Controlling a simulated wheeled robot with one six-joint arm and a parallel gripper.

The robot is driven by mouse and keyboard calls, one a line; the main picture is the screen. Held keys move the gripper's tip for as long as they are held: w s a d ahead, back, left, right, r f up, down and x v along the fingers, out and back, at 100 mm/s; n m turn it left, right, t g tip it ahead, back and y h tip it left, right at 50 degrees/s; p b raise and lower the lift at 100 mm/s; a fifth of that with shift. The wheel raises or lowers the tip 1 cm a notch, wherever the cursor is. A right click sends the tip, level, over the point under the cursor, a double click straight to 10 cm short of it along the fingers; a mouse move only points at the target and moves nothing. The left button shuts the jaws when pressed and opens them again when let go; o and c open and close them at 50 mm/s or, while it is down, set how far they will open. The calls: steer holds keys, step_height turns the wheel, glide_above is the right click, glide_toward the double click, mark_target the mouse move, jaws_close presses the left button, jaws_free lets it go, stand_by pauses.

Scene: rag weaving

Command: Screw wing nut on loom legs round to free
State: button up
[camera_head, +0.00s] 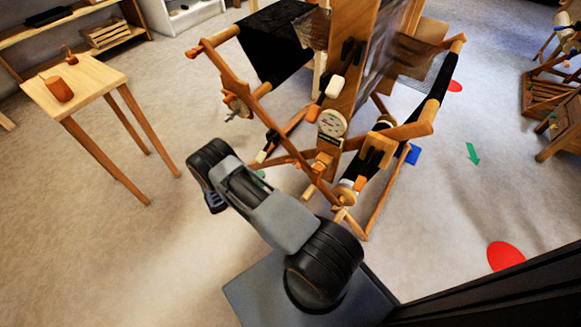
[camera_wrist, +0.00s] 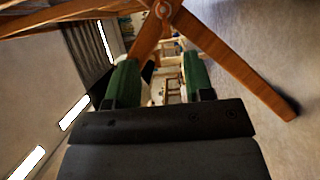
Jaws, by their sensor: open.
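The wooden loom (camera_head: 345,70) stands ahead with dark cloth on its frame. Its crossed wooden legs show at the top of the wrist view, one slanting down to the right (camera_wrist: 238,65). A small round fitting (camera_wrist: 163,10) sits where the legs cross; I cannot make out wings on it, so I cannot tell if it is the wing nut. My gripper (camera_wrist: 160,78) has its two green fingers apart with nothing between them, below that crossing in the picture and apart from it. In the head view my arm hides most of the gripper.
A small wooden table (camera_head: 92,80) with an orange-brown cup (camera_head: 57,89) stands at the left. A round dial (camera_head: 332,123) is on the loom's front. A red floor disc (camera_head: 505,255) and a green arrow (camera_head: 473,153) lie on open floor at the right.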

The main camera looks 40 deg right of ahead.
mark_target(294, 163)
steer(key=d, duration=0.4)
steer(key=d+b, duration=0.1)
steer(key=d, duration=0.4)
steer(key=s+d+b, duration=0.1)
steer(key=d, duration=0.3)
steer(key=shift+d+f, duration=0.35)
steer(key=shift+c, duration=0.3)
jaws_close()
